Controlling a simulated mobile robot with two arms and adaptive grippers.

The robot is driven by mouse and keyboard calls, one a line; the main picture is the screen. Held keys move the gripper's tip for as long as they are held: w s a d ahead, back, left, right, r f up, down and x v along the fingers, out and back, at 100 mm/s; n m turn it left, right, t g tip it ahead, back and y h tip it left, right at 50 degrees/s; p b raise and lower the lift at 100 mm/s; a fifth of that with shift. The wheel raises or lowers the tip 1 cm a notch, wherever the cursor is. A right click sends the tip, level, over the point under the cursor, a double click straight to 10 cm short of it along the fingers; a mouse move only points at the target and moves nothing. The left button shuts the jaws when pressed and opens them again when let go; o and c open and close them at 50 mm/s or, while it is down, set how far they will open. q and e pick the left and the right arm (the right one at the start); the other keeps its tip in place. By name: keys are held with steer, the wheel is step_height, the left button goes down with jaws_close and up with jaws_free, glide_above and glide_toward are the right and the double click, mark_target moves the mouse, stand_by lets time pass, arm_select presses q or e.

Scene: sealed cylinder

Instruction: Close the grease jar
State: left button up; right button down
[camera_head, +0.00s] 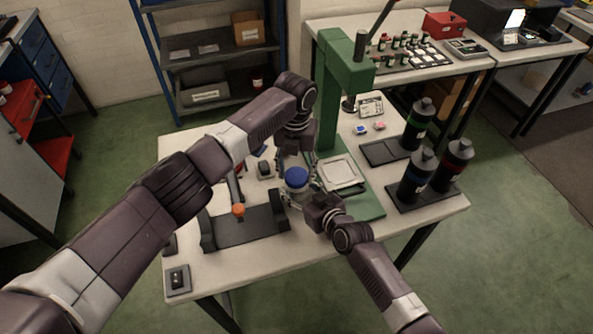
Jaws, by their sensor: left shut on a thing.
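The grease jar (297,191) is a small pale jar at the middle of the table. Its blue lid (296,176) is at the top of it; I cannot tell whether the lid is seated or just above the rim. My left gripper (295,166) comes from behind and above and is shut on the blue lid, its fingers partly hidden. My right gripper (302,196) comes from the lower right, with its fingers at the jar's body; whether they touch it cannot be made out.
A green press (335,90) stands behind, its base holding a pale square plate (340,172). A black cradle (247,228) with an orange-tipped tool (238,210) lies left. Dark bottles (416,178) stand on black trays at right.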

arm_select(q)
steer(key=m, duration=0.3)
steer(key=o, duration=0.7)
steer(key=shift+c, duration=0.2)
steer(key=shift+r, duration=2.3)
steer(key=shift+c, duration=0.4)
